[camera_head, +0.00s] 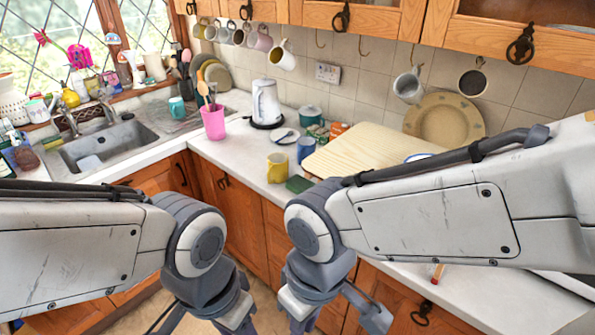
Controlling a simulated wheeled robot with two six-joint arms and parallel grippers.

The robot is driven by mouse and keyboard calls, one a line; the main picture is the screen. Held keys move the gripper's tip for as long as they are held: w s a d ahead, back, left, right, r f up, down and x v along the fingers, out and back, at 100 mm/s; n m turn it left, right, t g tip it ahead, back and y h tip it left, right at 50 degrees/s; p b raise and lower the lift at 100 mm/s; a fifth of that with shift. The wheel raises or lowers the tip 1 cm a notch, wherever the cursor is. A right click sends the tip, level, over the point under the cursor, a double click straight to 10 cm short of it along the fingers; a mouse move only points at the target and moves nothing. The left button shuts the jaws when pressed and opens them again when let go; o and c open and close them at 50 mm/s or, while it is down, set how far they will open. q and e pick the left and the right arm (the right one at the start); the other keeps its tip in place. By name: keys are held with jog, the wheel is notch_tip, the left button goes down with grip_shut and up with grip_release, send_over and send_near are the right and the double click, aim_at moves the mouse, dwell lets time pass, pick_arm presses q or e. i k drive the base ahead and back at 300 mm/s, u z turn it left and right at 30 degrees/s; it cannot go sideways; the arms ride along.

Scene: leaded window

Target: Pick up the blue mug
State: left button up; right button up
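A blue mug (305,149) stands on the white counter, just right of a yellow mug (278,167) and left of a wooden board. My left gripper (205,312) and my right gripper (335,308) both hang down at the bottom of the view, in front of the counter and well short of the mug. Nothing held shows in either one.
A dark green block (299,184) lies in front of the blue mug. A wooden board (365,150) lies to its right, and a saucer (286,136) behind left. A pink utensil pot (213,122) and white kettle (266,104) stand further left. Counter in front of the pot is clear.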

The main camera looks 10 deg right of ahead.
aim_at(304, 153)
jog(key=u, duration=0.7)
jog(key=i, duration=1.95)
jog(key=z, duration=0.7)
